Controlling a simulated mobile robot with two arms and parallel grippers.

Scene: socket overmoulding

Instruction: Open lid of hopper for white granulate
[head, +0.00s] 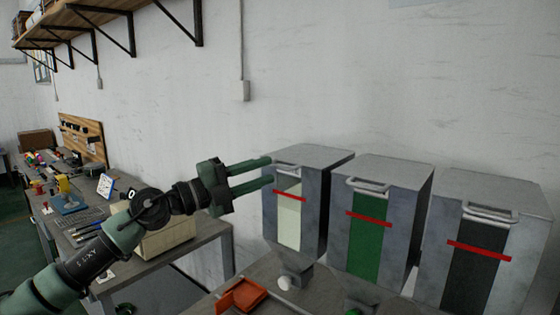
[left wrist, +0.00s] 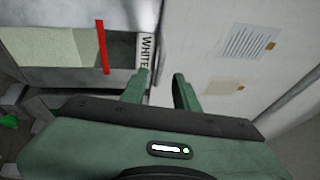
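The white granulate hopper (head: 310,205) is the leftmost of three grey metal hoppers in the head view. Its front window (head: 289,220) shows pale granulate below a red stripe. Its lid (head: 312,156) lies closed on top, with a bar handle (head: 287,172) at the upper front. My left gripper (head: 271,170) is open, its two green fingers pointing right at the hopper's upper left front, near the handle. In the left wrist view the fingers (left wrist: 160,78) are apart beside the "WHITE" label (left wrist: 147,50); nothing shows between them. Contact with the handle cannot be told. My right gripper is not in view.
A green granulate hopper (head: 368,235) and a dark one (head: 475,255) stand to the right, lids closed. A red-orange tray (head: 241,297) lies on the table below. A workbench with tools (head: 75,205) is at left. A shelf (head: 100,15) hangs above.

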